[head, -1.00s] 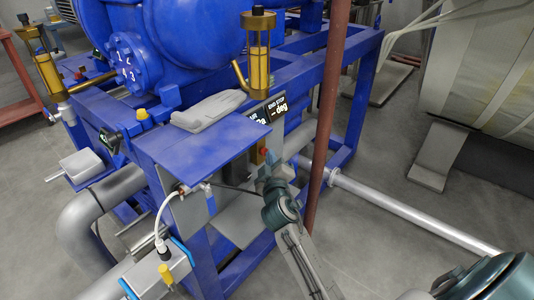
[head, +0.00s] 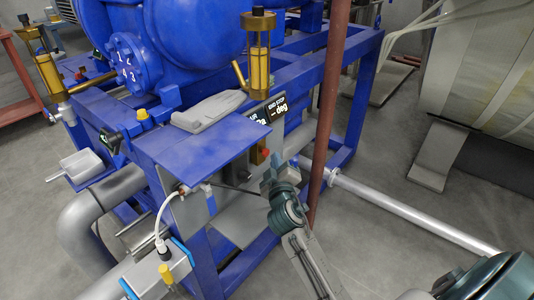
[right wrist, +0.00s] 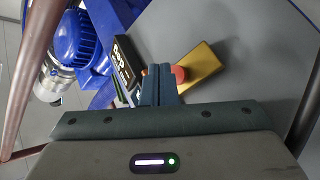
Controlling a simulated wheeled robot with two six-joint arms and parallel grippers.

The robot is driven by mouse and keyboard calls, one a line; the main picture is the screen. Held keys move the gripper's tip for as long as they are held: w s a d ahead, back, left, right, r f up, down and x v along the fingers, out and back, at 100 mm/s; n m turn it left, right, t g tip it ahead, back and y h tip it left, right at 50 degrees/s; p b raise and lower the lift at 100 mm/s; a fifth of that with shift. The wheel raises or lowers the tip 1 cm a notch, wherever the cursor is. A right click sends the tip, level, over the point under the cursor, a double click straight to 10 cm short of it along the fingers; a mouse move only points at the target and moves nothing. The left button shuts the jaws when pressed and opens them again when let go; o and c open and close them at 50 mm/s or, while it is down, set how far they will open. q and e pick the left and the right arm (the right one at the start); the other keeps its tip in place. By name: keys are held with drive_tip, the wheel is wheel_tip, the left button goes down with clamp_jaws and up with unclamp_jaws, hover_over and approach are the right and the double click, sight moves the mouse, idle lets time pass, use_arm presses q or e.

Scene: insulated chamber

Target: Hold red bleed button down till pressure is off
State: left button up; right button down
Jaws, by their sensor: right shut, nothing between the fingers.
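The red bleed button (head: 264,152) sits on a small brass block under the blue shelf edge. In the right wrist view the button (right wrist: 179,74) sticks out from the brass block (right wrist: 203,65), right beside my fingertips. My right gripper (head: 268,178) is shut and empty, with its fingers just below the button in the head view. In the right wrist view the gripper (right wrist: 158,70) partly overlaps the button's left side; I cannot tell whether it touches. A black display (head: 258,116) is partly hidden by the shelf, and its pressure reading is not legible. My left gripper is out of view.
A reddish-brown post (head: 327,105) stands close to the right of my arm. The blue shelf (head: 205,148) overhangs beside the button, with a grey object (head: 208,112) on it. A silver pipe (head: 410,213) runs low at right.

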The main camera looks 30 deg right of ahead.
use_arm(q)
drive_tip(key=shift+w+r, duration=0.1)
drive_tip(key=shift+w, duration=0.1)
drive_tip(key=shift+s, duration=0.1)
use_arm(e)
drive_tip(key=s, duration=0.1)
drive_tip(key=s+d, duration=0.1)
drive_tip(key=s, duration=0.1)
drive_tip(key=s+d, duration=0.1)
drive_tip(key=shift+s, duration=0.35)
